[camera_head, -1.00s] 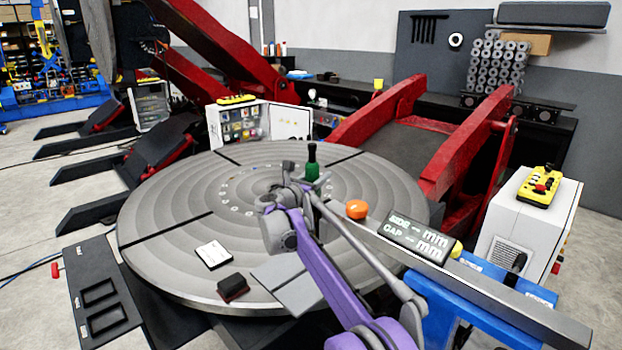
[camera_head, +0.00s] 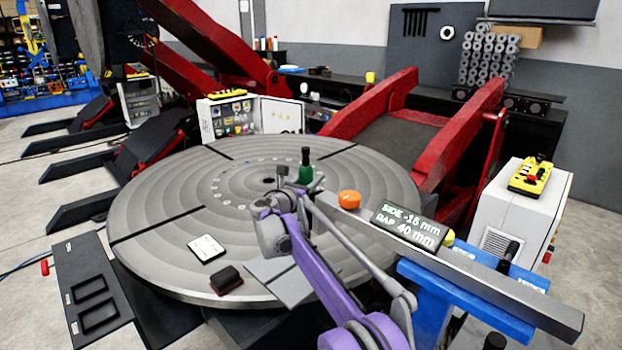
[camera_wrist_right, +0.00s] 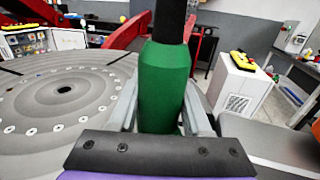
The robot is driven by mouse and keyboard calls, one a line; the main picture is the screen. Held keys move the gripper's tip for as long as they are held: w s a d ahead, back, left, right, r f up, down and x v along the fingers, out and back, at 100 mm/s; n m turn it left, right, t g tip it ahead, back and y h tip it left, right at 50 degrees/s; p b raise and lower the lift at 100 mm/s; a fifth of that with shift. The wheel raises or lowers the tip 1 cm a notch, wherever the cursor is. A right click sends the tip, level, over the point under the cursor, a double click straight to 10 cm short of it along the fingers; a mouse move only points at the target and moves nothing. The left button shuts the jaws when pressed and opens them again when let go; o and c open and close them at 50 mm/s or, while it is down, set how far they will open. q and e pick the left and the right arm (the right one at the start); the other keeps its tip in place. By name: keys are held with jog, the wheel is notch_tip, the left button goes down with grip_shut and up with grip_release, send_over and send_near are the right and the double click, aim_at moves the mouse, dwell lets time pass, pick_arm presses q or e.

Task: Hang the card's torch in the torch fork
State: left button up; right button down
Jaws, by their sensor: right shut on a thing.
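A green torch-like piece with a black upper end (camera_head: 305,172) stands upright in my right gripper (camera_head: 302,188), above the round turntable. In the right wrist view its green body (camera_wrist_right: 164,82) fills the gap between the two grey fingers of the right gripper (camera_wrist_right: 160,108), which are shut on it. Its lower end is hidden by the gripper. A white card (camera_head: 206,249) lies flat on the near left of the turntable; its marking is too small to read. I cannot pick out the torch fork for certain. My left gripper is not in view.
The grey turntable (camera_head: 165,205) has a dark block (camera_head: 226,280) near its front edge. A grey beam on a blue support (camera_head: 430,292) carries an orange knob (camera_head: 349,200) and a display (camera_head: 408,226) reading SIDE -15 mm, GAP 40 mm. A white cabinet (camera_head: 525,215) stands right.

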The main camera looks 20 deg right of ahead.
dwell(0.7)
jog(key=shift+c, duration=1.7)
grip_release()
jog(key=shift+s, duration=0.15)
jog(key=shift+o, duration=0.4)
jog(key=shift+a+f, duration=0.1)
jog(key=shift+f, duration=0.1)
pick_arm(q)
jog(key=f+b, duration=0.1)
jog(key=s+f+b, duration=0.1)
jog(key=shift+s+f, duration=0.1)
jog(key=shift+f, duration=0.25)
pick_arm(e)
jog(key=v, duration=1)
jog(key=shift+s+a, duration=0.2)
jog(key=shift+a, duration=0.1)
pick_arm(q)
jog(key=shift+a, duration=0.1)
